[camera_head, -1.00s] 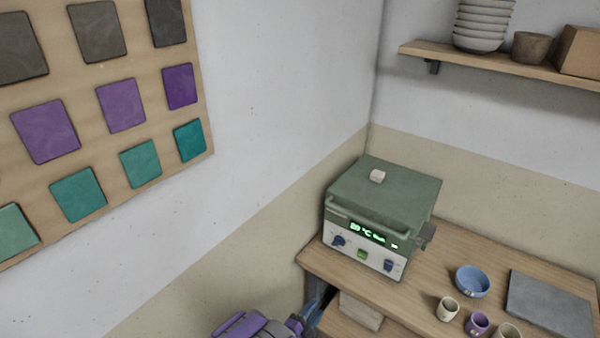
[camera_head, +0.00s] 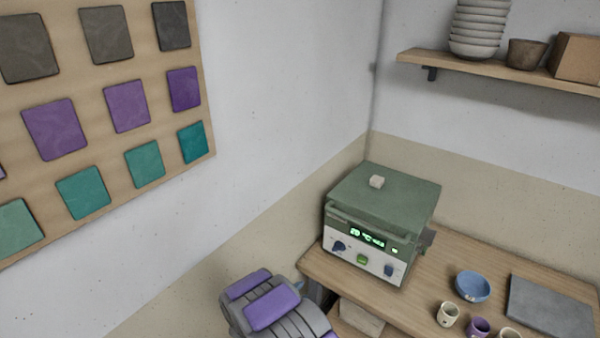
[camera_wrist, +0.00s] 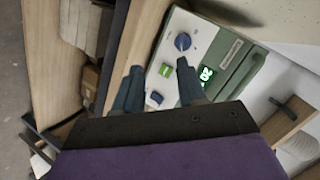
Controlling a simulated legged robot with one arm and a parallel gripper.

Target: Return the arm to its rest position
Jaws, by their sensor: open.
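My gripper (camera_wrist: 157,92) is open and empty in the wrist view, its two dark blue fingers apart. It faces the front panel of a green kiln-like box (camera_wrist: 240,72), and I cannot tell how far off it is. In the head view my grey and purple arm (camera_head: 272,305) rises at the bottom, left of the table, and hides most of the gripper. The green box (camera_head: 383,198) stands on the table's back left corner with a lit display, two dark blue knobs and a green-lit button (camera_head: 362,259) between them.
The wooden table (camera_head: 440,272) holds a blue bowl (camera_head: 472,286), small cups (camera_head: 448,314) and a grey slab (camera_head: 548,306). A wall shelf (camera_head: 490,72) with stacked bowls is at upper right. A board of colour tiles (camera_head: 145,101) hangs on the left wall. The space before the left wall looks free.

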